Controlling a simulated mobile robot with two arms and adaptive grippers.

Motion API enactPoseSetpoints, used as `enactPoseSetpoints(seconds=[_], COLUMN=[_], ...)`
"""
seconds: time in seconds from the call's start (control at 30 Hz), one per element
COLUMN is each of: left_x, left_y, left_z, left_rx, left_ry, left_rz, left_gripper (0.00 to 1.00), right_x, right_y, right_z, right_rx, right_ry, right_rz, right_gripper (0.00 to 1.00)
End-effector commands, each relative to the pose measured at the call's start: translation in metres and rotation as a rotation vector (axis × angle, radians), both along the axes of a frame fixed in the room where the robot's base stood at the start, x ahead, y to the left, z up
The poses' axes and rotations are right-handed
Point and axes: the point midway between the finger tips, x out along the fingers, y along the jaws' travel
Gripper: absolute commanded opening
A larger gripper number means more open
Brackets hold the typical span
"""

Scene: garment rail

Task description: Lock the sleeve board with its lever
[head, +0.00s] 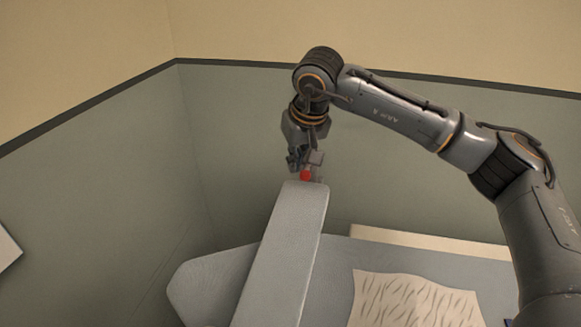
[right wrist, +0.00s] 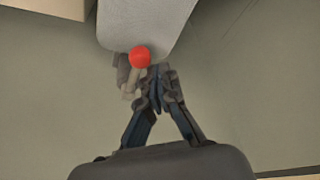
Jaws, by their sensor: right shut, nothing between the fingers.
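The sleeve board (head: 287,245) is a long, narrow, grey padded board, with its rounded end at the far side in the head view. Its end also shows at the top of the right wrist view (right wrist: 145,20). The lever's red knob (head: 305,175) is at that end, and it shows in the right wrist view (right wrist: 139,57) on a short pale stem. My right gripper (head: 303,163) is shut and empty, pointing down right by the knob. In the right wrist view its fingertips (right wrist: 157,98) are together, just below the knob. I cannot tell whether they touch the lever. My left gripper is not in view.
A wider grey ironing board (head: 215,285) lies below the sleeve board. A cream cloth with dark streaks (head: 400,300) lies on its right part. A pale ledge (head: 430,242) runs behind it. The space left of the sleeve board's end is clear up to the walls.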

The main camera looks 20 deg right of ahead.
Motion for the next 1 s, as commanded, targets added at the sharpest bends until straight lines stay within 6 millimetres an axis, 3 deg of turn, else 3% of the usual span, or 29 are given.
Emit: enactPoseSetpoints(seconds=[0.4,0.83,1.0], left_x=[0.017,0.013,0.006], left_y=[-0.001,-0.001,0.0], left_z=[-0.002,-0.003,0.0], left_rx=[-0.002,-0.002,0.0], left_ry=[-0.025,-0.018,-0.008], left_rz=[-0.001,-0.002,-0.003], left_gripper=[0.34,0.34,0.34], right_x=[0.0,0.0,-0.003], right_y=[-0.008,-0.008,0.002], right_z=[-0.001,-0.002,0.003], right_rx=[-0.002,-0.004,-0.004], right_ry=[0.003,0.007,0.006], right_rz=[-0.008,-0.009,-0.007], right_gripper=[0.0,0.0,0.0])
